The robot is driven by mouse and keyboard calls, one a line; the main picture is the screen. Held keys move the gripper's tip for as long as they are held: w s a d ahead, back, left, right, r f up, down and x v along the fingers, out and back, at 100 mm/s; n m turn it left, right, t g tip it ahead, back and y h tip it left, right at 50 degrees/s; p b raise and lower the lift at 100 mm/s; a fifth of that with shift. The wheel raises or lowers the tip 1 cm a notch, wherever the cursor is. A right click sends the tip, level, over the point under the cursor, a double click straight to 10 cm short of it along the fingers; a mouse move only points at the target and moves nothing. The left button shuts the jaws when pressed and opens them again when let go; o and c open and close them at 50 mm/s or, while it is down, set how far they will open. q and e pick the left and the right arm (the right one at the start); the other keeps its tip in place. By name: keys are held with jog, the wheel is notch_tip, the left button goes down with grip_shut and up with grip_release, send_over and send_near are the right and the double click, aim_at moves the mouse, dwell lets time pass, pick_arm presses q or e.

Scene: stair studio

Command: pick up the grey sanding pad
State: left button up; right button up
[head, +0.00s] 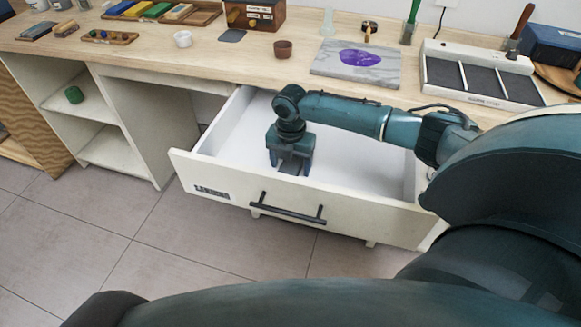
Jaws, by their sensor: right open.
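My right gripper (289,170) points down inside the open white drawer (235,135), left of the drawer's middle. Its jaws are open, with the tips low near the drawer floor. I cannot make out a grey sanding pad for sure. No pad shows on the bare drawer floor, and the spot under and behind the gripper is hidden. A small flat dark grey piece (232,35) lies on the bench top, but I cannot tell what it is. My left gripper is not in view.
The drawer front with its black handle (288,211) stands out over the tiled floor. On the bench are a marble slab (356,65) with a purple patch, a brown cup (283,49), a white cup (183,39) and a long divided tray (480,76). A green object (74,94) sits on the shelf.

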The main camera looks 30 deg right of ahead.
aim_at(290, 164)
jog(key=shift+f, duration=0.2)
jog(key=shift+c, duration=0.5)
jog(key=c, duration=1)
jog(key=shift+o, duration=0.2)
jog(key=shift+r, duration=0.1)
notch_tip(290, 164, up, 10)
jog(key=shift+f+p, duration=0.1)
jog(key=shift+p, duration=0.2)
